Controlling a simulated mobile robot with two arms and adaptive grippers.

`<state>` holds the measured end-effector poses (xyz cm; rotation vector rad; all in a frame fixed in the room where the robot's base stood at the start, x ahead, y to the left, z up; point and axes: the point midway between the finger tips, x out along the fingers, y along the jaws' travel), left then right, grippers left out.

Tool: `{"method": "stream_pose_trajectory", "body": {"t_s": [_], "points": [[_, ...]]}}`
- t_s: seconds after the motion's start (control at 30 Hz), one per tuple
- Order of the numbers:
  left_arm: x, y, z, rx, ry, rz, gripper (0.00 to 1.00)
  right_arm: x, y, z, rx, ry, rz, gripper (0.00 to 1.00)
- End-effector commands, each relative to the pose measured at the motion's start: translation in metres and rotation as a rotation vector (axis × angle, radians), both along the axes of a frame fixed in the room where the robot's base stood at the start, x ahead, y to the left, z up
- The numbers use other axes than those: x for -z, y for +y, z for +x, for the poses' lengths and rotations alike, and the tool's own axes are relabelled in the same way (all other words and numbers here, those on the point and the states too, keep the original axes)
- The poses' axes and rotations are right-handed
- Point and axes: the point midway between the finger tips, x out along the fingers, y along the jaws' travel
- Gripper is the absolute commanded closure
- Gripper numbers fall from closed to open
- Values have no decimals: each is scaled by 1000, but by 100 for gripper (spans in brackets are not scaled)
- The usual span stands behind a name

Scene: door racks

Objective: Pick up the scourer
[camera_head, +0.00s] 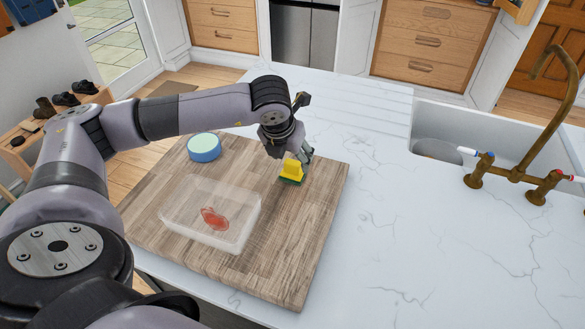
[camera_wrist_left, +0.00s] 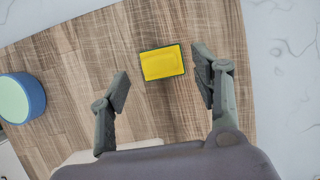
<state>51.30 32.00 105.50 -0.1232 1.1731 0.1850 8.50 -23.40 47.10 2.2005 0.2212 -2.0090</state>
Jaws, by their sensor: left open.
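The scourer (camera_head: 291,171) is a yellow sponge block with a dark green layer at its base. It lies on the wooden board, near the board's far right part. My left gripper (camera_head: 293,155) is just above and behind it in the head view. In the left wrist view the scourer (camera_wrist_left: 162,62) shows ahead of and between the two spread fingers of my left gripper (camera_wrist_left: 162,85), nearer the right finger. The gripper is open and empty. The right gripper is not in view.
The wooden board (camera_head: 300,240) lies on a white marble counter (camera_head: 420,240). A clear container (camera_head: 245,225) with something red inside stands on its near part. A blue tub with a pale green top (camera_head: 205,150) stands at its far left. A sink (camera_head: 480,125) with brass taps is at right.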

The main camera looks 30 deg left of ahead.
Motion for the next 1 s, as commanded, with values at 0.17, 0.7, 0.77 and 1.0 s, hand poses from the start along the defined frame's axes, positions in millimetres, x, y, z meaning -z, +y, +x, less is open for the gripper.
{"method": "stream_pose_trajectory", "body": {"t_s": [0.17,0.7,0.77,1.0], "points": [[23,3,10,-1,4,-1,42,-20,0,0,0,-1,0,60],[37,4,15,-1,0,0,53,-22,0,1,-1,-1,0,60],[37,4,15,-1,1,-1,57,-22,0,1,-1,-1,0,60],[37,4,15,-1,0,0,73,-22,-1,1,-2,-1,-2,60]]}}
